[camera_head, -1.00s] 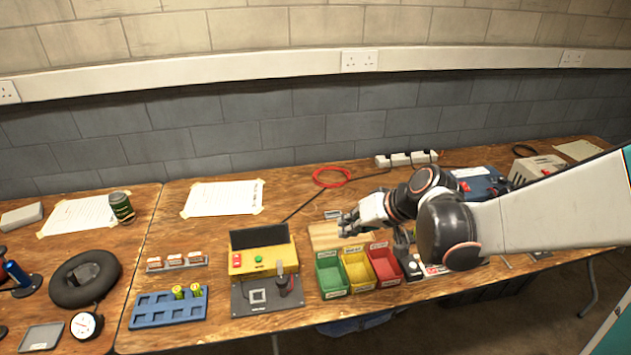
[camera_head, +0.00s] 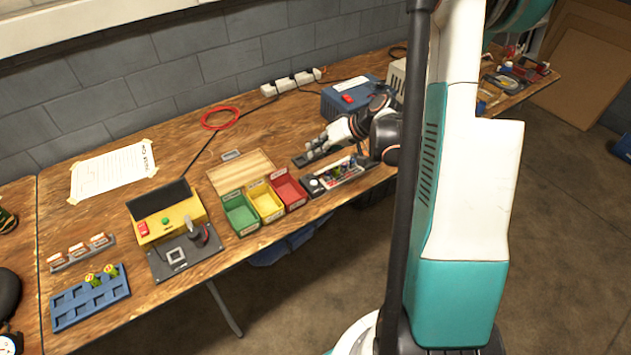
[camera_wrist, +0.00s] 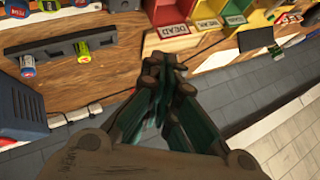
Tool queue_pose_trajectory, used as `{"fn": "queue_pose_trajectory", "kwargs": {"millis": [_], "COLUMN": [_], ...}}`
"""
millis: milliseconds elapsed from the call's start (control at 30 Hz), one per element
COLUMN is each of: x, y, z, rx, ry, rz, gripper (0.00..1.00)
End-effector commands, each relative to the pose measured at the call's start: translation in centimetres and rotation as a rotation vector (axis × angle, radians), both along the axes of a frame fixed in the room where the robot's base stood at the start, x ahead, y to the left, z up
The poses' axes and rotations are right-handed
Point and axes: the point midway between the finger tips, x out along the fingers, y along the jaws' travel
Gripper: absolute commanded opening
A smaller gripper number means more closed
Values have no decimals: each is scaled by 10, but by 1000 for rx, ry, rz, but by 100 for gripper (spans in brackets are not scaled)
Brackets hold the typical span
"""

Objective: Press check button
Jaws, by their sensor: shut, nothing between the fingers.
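A yellow box (camera_head: 176,224) with a dark raised screen stands on the bench at the left in the head view. It carries a green round button (camera_head: 166,219) and a red switch (camera_head: 143,229). No label marks either as the check button. My gripper (camera_head: 314,148) is above the bench, behind that strip and well right of the yellow box. In the wrist view my gripper (camera_wrist: 166,66) has its fingers together and empty, over bare wood.
Green (camera_head: 240,214), yellow (camera_head: 265,202) and red (camera_head: 289,190) bins stand between the yellow box and my gripper. A blue unit (camera_head: 343,100) is behind my gripper. A dark holder (camera_wrist: 60,48) with two batteries shows in the wrist view. A blue tray (camera_head: 90,299) is at left.

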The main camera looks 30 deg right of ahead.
Motion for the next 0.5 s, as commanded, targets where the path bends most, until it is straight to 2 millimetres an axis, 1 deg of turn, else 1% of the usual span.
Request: {"fn": "queue_pose_trajectory", "kwargs": {"millis": [333,500], "x": [0,0], "y": [1,1], "z": [-2,-12], "rx": [0,0], "ry": [1,1], "rz": [1,1], "gripper": [0,0]}}
